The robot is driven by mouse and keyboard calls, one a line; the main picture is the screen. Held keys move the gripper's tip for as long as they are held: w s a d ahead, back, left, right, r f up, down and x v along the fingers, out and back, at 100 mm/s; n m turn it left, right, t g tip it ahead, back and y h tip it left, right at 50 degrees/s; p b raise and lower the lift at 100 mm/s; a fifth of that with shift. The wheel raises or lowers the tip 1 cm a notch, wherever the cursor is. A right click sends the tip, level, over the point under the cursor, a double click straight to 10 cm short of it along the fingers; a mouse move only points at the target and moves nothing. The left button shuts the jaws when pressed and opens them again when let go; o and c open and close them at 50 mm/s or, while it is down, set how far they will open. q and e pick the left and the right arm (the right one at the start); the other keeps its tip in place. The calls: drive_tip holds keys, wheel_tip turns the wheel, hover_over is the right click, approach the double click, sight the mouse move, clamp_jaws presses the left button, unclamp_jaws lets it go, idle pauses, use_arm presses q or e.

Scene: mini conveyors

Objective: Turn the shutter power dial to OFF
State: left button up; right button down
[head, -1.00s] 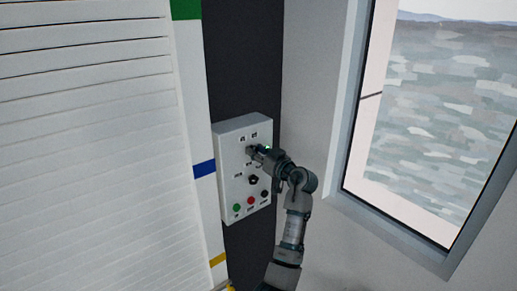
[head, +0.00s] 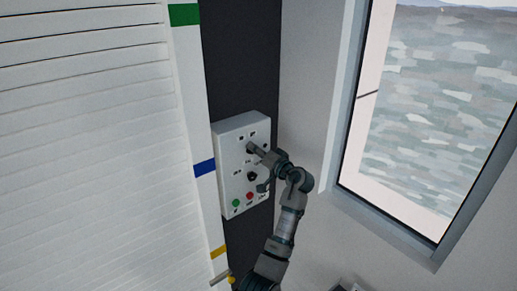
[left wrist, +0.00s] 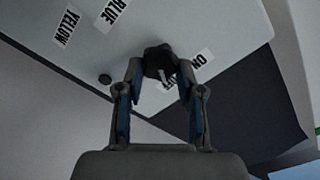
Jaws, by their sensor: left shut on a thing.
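A light grey control box (head: 228,190) hangs on the dark wall strip in the head view. Its upper black dial (left wrist: 158,62) is the shutter power dial, with ON and partly covered OFF labels beside it in the left wrist view. My left gripper (head: 254,148) reaches the upper part of the box. In the left wrist view its fingers (left wrist: 158,72) stand on both sides of the dial and are shut on it. The fingers partly hide the dial and the OFF label. My right gripper is not in view.
A second black dial (head: 252,176) sits lower on the box, above a green button (head: 236,203) and a red button (head: 250,196). A white slatted shutter (head: 90,150) is at the left, a window (head: 430,120) at the right. YELLOW and BLUE labels show in the left wrist view.

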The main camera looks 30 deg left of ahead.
use_arm(q)
drive_tip(key=shift+a+f, duration=0.15)
drive_tip(key=shift+f, duration=0.2)
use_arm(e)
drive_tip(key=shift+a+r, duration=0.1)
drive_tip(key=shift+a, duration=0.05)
use_arm(q)
drive_tip(key=o, duration=0.9)
drive_tip(key=shift+c, duration=0.2)
drive_tip(key=o, duration=0.3)
drive_tip(key=shift+a, duration=0.1)
drive_tip(key=shift+w+a, duration=0.2)
drive_tip(key=shift+a, duration=0.1)
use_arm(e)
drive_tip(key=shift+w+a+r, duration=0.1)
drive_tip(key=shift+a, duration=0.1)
use_arm(q)
drive_tip(key=v, duration=1.1)
drive_tip(key=shift+d, duration=0.45)
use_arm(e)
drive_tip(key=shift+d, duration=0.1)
use_arm(q)
drive_tip(key=shift+a+f, duration=0.15)
